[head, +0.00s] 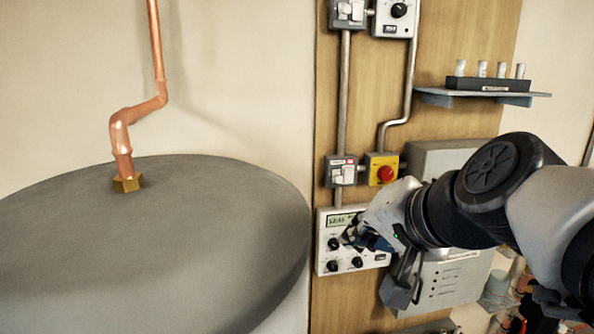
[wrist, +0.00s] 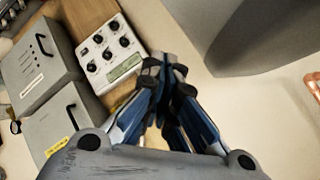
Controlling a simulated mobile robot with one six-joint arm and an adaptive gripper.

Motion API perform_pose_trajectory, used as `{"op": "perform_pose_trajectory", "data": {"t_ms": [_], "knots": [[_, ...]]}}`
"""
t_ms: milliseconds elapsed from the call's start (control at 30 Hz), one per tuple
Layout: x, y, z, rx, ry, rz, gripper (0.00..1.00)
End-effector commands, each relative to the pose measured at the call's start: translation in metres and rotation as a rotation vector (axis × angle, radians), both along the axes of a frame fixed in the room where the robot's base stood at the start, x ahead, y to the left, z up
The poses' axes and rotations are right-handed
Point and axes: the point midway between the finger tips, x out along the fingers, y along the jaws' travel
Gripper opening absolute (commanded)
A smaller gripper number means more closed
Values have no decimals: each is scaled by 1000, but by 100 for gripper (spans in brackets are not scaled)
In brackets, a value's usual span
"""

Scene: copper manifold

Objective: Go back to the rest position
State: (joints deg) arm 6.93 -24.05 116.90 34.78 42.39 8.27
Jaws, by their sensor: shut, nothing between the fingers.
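My gripper (head: 358,236) is shut and empty at the end of my raised arm. In the head view it overlaps the control box (head: 328,259) with knobs and a small display, and covers part of it. In the wrist view the fingertips of my gripper (wrist: 166,66) meet, with nothing between them. The control box (wrist: 108,52) shows there to the upper left of the fingertips. A gap between gripper and box shows in the wrist view; its depth I cannot tell.
A large grey tank (head: 230,215) with a copper pipe (head: 121,140) on top stands at the left. The wooden panel (head: 445,60) carries a red stop button (head: 386,173), conduits and a shelf (head: 500,95). Grey handled boxes (wrist: 40,70) are left of the gripper.

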Motion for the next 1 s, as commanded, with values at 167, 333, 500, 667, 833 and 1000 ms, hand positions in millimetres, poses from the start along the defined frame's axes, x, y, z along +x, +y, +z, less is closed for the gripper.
{"op": "perform_pose_trajectory", "data": {"t_ms": [167,333,500,667,833,1000], "knots": [[-72,-4,-132,-241,133,133,0],[-135,-21,-233,-454,254,257,0],[-178,-40,-295,-601,338,342,0],[-192,-48,-313,-656,368,372,0],[-193,-48,-312,-660,371,375,0],[-193,-48,-312,-658,370,373,0]]}}
